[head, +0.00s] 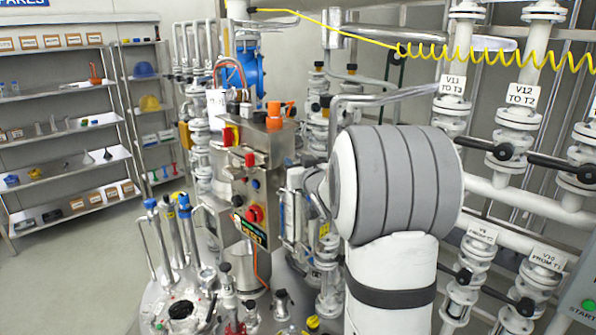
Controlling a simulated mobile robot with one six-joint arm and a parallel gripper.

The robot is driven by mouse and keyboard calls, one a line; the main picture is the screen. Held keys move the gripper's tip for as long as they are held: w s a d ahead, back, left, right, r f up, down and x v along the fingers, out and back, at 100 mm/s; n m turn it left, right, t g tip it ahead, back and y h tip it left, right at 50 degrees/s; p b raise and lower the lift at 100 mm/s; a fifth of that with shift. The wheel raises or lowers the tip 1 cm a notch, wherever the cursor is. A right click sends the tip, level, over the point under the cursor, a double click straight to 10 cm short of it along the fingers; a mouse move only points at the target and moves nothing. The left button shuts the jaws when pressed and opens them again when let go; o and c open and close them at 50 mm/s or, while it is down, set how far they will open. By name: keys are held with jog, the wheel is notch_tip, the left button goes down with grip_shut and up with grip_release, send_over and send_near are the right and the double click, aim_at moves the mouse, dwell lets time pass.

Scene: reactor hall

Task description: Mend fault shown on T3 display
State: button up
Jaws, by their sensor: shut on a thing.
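A valve labelled "V11 TO T3" (452,88) is on the white piping right of centre. A steel control box (252,180) stands near the middle, with a red button (254,214) and a label (250,230) that seems to read "RESET". A steel vessel top (165,300) with several fittings is at the lower left. I cannot make out a readable T3 display. My white and grey arm fills the centre right and hides what is behind it. My gripper is not visible, nor is anything it may hold.
Valves labelled "V12 TO T2" (521,95) and "V10 FROM T1" (547,259) are at the right. A yellow coiled hose (490,55) hangs across the upper right. Spares shelves (65,130) stand at the left, with open floor (75,270) before them. A green start button (588,305) shows at the right edge.

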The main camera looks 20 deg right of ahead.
jog(key=shift+m+h+b, duration=0.3)
jog(key=shift+h+b, duration=0.05)
jog(key=shift+h, duration=0.15)
jog(key=o, duration=1)
jog(key=shift+c, duration=0.2)
jog(key=s+b, duration=0.2)
jog(key=s, duration=0.5)
jog(key=shift+s+a, duration=0.4)
